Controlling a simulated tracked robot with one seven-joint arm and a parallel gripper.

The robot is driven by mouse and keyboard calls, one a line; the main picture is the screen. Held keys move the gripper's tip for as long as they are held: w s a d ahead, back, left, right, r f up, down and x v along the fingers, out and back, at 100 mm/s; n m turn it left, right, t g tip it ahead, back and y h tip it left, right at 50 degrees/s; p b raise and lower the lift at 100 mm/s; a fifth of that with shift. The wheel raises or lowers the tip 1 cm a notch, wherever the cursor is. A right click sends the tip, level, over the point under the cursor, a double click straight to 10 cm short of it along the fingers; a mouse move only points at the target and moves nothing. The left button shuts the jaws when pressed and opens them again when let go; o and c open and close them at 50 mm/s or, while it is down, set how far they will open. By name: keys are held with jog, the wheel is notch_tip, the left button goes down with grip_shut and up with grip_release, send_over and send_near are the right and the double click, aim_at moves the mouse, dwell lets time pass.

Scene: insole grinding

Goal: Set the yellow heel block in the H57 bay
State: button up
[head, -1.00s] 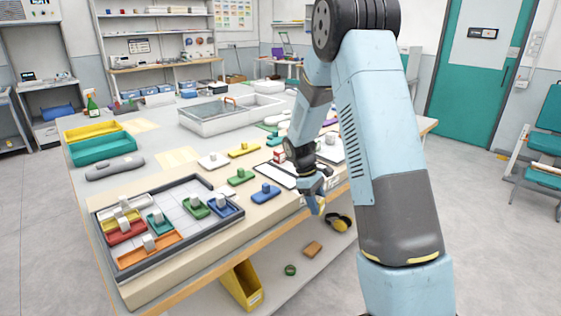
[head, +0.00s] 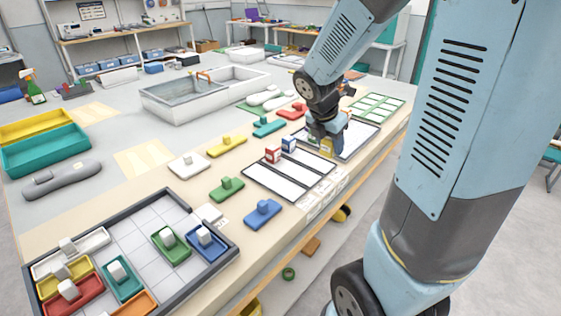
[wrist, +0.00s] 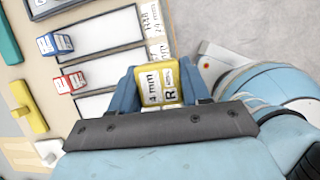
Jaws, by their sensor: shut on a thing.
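My gripper (head: 325,143) is shut on the yellow heel block (head: 327,148) above the worktop, near the left edge of a white framed panel (head: 355,141). In the wrist view the yellow block (wrist: 158,86) sits between my gripper's blue fingers (wrist: 158,88), its label showing "4 mm" and "R". White, dark-edged bays (wrist: 98,36) lie beyond it, with printed labels (wrist: 153,28) at their ends. I cannot read which is H57. In the head view, bays (head: 277,184) lie left of my gripper.
A red-and-white block (head: 272,153) and a blue-and-white block (head: 289,144) stand at the far ends of bays. Handled blue (head: 263,213), green (head: 227,189) and yellow (head: 226,146) pieces lie to the left. A dark-rimmed tray (head: 232,249) holds several more.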

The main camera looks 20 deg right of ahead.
jog(key=shift+w+r, duration=0.1)
jog(key=shift+w, duration=0.25)
jog(key=shift+n, duration=0.3)
jog(key=w+a+f, duration=0.2)
jog(key=w, duration=0.1)
jog(key=w+a+f, duration=0.2)
jog(key=w+f, duration=0.1)
jog(key=w, duration=0.1)
jog(key=w+a+f, duration=0.2)
jog(key=w+f, duration=0.1)
jog(key=w, duration=0.1)
jog(key=shift+a+f, duration=0.15)
jog(key=shift+f, duration=0.05)
jog(key=shift+w+a+f, duration=0.25)
jog(key=shift+w+f, duration=0.2)
jog(key=shift+f, duration=1.8)
jog(key=o, duration=1.1)
jog(key=shift+f, duration=0.1)
